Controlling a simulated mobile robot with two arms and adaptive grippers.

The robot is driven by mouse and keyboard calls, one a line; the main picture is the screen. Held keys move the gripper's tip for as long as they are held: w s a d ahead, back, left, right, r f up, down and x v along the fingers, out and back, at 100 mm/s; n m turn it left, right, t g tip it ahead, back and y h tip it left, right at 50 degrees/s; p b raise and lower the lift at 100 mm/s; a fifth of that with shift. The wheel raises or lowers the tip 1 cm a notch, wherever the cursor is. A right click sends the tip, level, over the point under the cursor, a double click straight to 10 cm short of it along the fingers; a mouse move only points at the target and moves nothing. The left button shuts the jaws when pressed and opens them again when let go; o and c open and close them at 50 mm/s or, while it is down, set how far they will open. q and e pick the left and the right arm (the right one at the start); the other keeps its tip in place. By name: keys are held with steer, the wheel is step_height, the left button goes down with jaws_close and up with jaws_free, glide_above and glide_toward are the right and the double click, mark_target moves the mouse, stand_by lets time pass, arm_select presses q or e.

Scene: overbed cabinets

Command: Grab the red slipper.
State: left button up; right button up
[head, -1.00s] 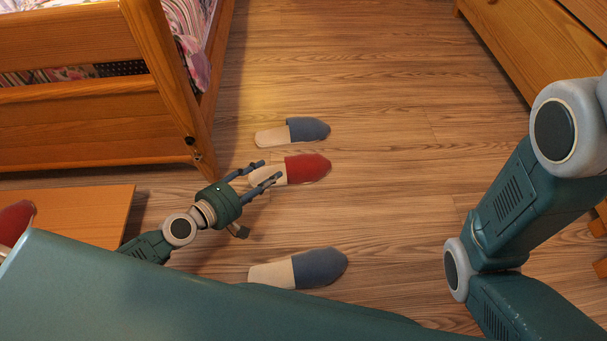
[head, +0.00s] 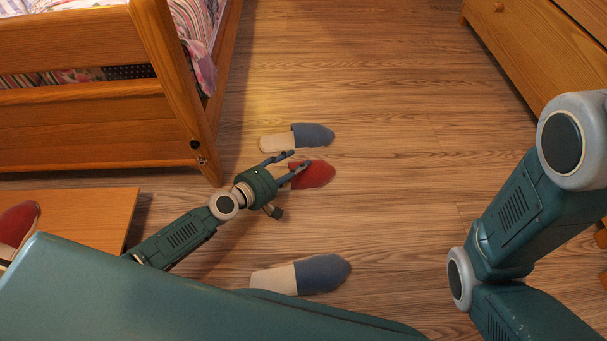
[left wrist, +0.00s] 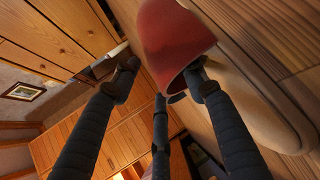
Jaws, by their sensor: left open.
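A red slipper (head: 315,175) with a beige sole lies on the wooden floor, toe pointing right in the head view. My left gripper (head: 300,158) is open and empty, over the heel half of this slipper. In the left wrist view the red upper (left wrist: 175,40) and beige sole (left wrist: 262,95) are close. One finger's tip overlaps the slipper's opening there; I cannot tell whether it touches. The left gripper's other fingers (left wrist: 160,78) are apart from the slipper. A second red slipper (head: 18,222) lies on an orange-brown board at the left. My right gripper is out of view.
A blue-grey slipper (head: 313,135) lies just beyond the red one, and another (head: 322,273) lies nearer me. The wooden bed (head: 95,133) stands at upper left, the low board (head: 105,215) at left, drawers (head: 540,50) at upper right. Floor to the right is clear.

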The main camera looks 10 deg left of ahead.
arm_select(q)
jaws_close()
steer(key=shift+r, duration=0.1)
stand_by(0.3)
